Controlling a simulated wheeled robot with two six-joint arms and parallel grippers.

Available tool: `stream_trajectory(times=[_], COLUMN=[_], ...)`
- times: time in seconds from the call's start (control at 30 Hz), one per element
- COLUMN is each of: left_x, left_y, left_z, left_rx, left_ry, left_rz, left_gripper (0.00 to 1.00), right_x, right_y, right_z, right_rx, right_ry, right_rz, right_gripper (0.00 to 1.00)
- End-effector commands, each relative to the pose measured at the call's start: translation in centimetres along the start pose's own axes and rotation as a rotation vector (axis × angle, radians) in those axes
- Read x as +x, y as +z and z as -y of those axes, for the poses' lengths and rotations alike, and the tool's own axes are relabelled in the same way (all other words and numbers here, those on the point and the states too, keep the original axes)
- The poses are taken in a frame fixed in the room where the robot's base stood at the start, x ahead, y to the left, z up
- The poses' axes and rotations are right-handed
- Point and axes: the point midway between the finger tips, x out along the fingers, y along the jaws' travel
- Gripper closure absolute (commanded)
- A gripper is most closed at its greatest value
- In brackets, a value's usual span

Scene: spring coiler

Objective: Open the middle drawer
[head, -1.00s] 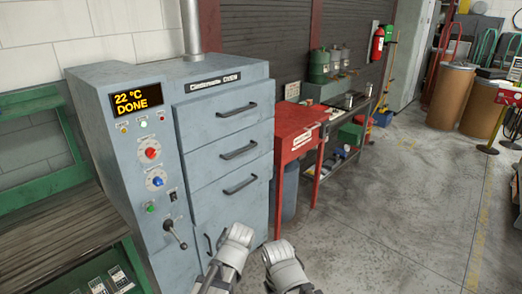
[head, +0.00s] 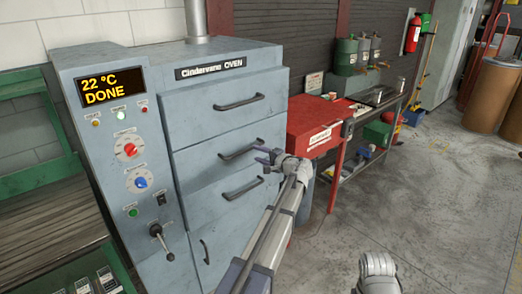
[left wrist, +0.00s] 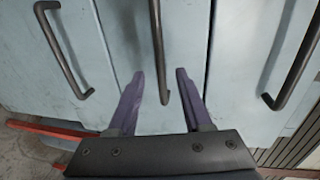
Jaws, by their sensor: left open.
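The middle drawer (head: 205,166) is in the blue-grey oven, between an upper and a lower drawer, and looks shut. Its dark bar handle (head: 235,152) shows in the head view, its right end near my gripper. My left gripper (head: 265,155) is open at that end. In the left wrist view, turned sideways, the middle handle (left wrist: 158,50) runs between the two purple fingertips of my left gripper (left wrist: 158,75), with a gap on each side. I cannot tell how deep the fingers reach around it. My right gripper is not in view; only part of my right arm shows.
The upper handle (head: 240,102) and lower handle (head: 243,189) lie close above and below. A control panel (head: 125,150) with a lever is on the left. A red table (head: 315,125) stands close right of the oven. Open floor (head: 440,200) lies to the right.

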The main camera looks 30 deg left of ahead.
Motion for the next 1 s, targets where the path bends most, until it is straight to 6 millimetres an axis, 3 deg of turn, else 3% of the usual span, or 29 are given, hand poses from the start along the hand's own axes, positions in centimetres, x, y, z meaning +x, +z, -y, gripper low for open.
stream_trajectory(times=[0.27, 0.7, 1.0], left_x=[1.5, 7.5, 7.7], left_y=[0.0, 0.0, 0.0], left_z=[-0.1, -0.2, -0.1], left_rx=[-0.002, -0.002, -0.002], left_ry=[0.002, 0.004, 0.004], left_rz=[0.001, 0.001, 0.0], left_gripper=[0.5, 0.5, 0.52], right_x=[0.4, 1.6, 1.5], right_y=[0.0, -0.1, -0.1], right_z=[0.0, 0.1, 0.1], right_rx=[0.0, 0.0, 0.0], right_ry=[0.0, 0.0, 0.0], right_rz=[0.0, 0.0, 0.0], right_gripper=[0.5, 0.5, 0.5])
